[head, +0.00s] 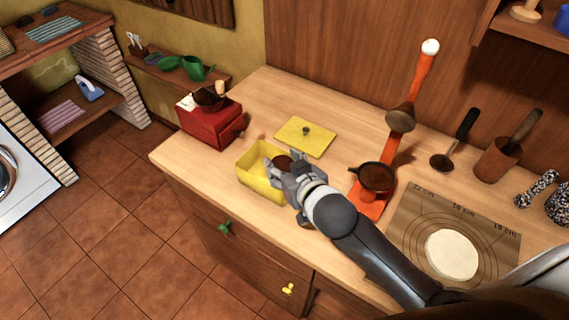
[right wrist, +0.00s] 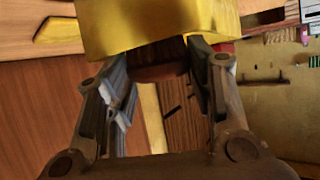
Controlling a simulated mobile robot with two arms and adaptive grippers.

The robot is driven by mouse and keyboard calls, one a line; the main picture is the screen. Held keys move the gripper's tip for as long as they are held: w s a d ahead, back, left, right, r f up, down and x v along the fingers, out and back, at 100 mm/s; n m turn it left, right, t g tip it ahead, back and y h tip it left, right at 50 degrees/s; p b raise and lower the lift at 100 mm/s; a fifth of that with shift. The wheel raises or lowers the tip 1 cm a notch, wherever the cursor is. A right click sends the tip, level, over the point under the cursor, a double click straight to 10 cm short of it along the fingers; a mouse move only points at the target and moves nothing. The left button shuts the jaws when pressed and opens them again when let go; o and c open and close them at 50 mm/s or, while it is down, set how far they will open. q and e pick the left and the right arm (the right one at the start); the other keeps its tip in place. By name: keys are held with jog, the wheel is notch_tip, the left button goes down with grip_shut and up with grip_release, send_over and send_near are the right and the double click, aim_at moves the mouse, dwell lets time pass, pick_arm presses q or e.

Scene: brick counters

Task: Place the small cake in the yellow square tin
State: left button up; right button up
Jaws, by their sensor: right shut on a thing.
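The yellow square tin (head: 255,185) stands open on the wooden counter near its front edge. My right gripper (head: 283,168) reaches over the tin's right side, shut on the small dark brown cake (head: 283,161). In the right wrist view, the cake (right wrist: 158,66) sits between the two fingers of the gripper (right wrist: 158,80), with the yellow tin (right wrist: 160,25) close by at the top. The gripper hides part of the tin and of the cake. I cannot tell whether the cake touches the tin. My left gripper is not in view.
A yellow lid (head: 305,136) with a dark knob lies behind the tin. A red box-shaped grinder (head: 210,122) stands to the left. A red stand with a dark pan (head: 376,178) and a mat with dough (head: 452,254) are to the right.

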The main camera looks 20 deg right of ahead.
jog(key=shift+s+f, duration=0.1)
jog(key=shift+f, duration=0.3)
jog(key=o, duration=1)
jog(key=shift+f, duration=0.1)
jog(key=shift+f, duration=0.15)
